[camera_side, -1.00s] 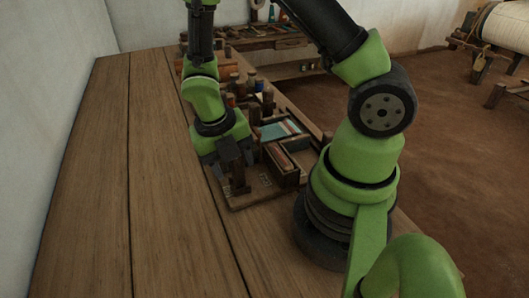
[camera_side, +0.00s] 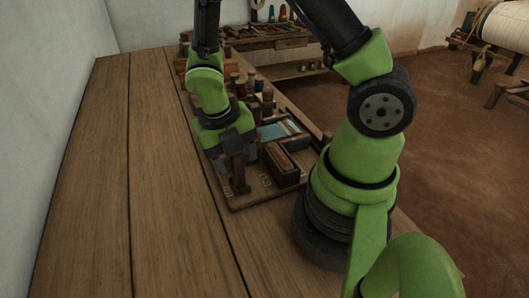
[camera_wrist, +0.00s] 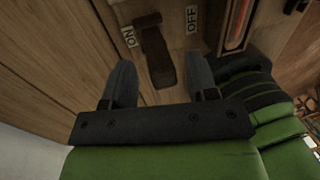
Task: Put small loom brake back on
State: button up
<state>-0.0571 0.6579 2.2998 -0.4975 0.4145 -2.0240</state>
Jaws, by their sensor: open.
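The small loom (camera_side: 291,149) sits on the wooden workbench, low in front of my arm. Its brake looks to be the dark wooden lever (camera_side: 238,174) at the loom's near left corner; it stands roughly upright there. In the wrist view the lever (camera_wrist: 158,46) lies between an ON label (camera_wrist: 128,37) on the left and an OFF label (camera_wrist: 192,18) on the right. My gripper (camera_wrist: 160,68) is open, with one finger on each side of the lever and visible gaps. In the side view my gripper (camera_side: 228,158) is close behind the lever, its fingertips partly hidden.
Several wooden pegs or spools (camera_side: 252,82) stand behind the loom. A narrow wooden box (camera_side: 286,169) is right of the lever. The bench (camera_side: 120,190) is clear on the left and front. A back shelf (camera_side: 275,42) holds tools.

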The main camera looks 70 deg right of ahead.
jog(key=shift+s+d+v, duration=0.1)
jog(key=shift+d+v, duration=0.05)
jog(key=shift+v, duration=0.75)
jog(key=shift+s+d+v, duration=0.1)
jog(key=shift+s+v, duration=0.05)
jog(key=shift+v, duration=0.7)
jog(key=shift+s+d+v, duration=0.1)
jog(key=shift+d+v, duration=0.05)
jog(key=shift+v, duration=0.75)
jog(key=shift+r, duration=0.2)
jog(key=shift+r+m, duration=0.35)
jog(key=shift+m, duration=0.25)
jog(key=s+a+r+m+t+y, duration=0.1)
jog(key=s+r+m+t+y, duration=0.1)
jog(key=r+m, duration=0.6)
jog(key=s+a+r+m+t+y, duration=0.1)
jog(key=s+r+m+t, duration=0.4)
jog(key=m, duration=1.7)
jog(key=shift+a+r+t+y, duration=0.4)
jog(key=shift+a+r+t, duration=0.5)
jog(key=shift+r, duration=0.9)
